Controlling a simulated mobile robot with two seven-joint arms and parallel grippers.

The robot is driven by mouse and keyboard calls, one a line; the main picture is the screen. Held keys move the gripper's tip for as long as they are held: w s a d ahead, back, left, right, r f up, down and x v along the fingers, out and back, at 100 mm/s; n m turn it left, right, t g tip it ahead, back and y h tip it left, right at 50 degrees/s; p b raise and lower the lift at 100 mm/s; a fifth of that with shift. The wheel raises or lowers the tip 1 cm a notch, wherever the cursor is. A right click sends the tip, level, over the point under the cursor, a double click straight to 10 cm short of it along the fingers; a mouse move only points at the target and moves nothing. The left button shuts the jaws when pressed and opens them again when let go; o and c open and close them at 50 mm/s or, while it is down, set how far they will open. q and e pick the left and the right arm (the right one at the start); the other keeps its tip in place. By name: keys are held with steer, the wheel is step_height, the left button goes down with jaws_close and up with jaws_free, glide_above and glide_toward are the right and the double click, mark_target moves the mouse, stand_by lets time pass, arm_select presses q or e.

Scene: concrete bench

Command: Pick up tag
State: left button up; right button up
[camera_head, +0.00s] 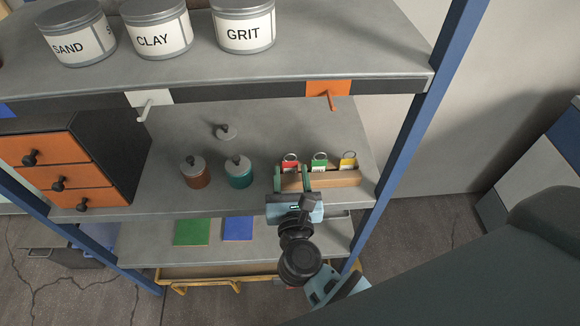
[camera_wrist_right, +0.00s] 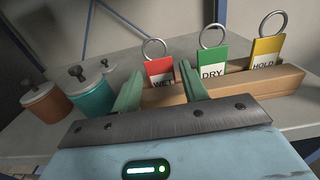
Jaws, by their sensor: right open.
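Several tags with metal rings stand in a row in a wooden holder (camera_head: 345,179) on the middle shelf. The red tag (camera_wrist_right: 160,71) reads WET, the green tag (camera_wrist_right: 211,66) reads DRY and the yellow tag (camera_wrist_right: 265,55) reads HOLD. In the head view the yellow tag (camera_head: 348,161) is at the right end of the row. My right gripper (camera_head: 292,178) is open in front of the holder. My left gripper is not in view.
A brown jar (camera_head: 195,176) and a teal jar (camera_head: 238,176) stand left of the holder, with a loose lid (camera_head: 225,131) behind. An orange-fronted drawer unit (camera_head: 45,152) stands farther left. Cans sit on the upper shelf (camera_head: 330,62), which overhangs; a blue post (camera_head: 408,140) stands at right.

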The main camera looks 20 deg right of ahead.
mark_target(290, 166)
steer(key=shift+w+d+r, duration=0.1)
steer(key=shift+w+r, duration=0.05)
steer(key=shift+w, duration=0.25)
steer(key=p+x, duration=0.1)
steer(key=x, duration=0.3)
steer(key=shift+w, duration=0.15)
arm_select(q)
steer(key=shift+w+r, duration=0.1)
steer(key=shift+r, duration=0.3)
arm_select(e)
steer(key=c, duration=0.7)
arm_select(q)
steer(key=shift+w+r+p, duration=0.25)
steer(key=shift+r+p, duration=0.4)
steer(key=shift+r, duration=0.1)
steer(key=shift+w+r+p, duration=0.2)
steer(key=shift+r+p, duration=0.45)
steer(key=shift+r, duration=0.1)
arm_select(e)
steer(key=shift+r, duration=4.9)
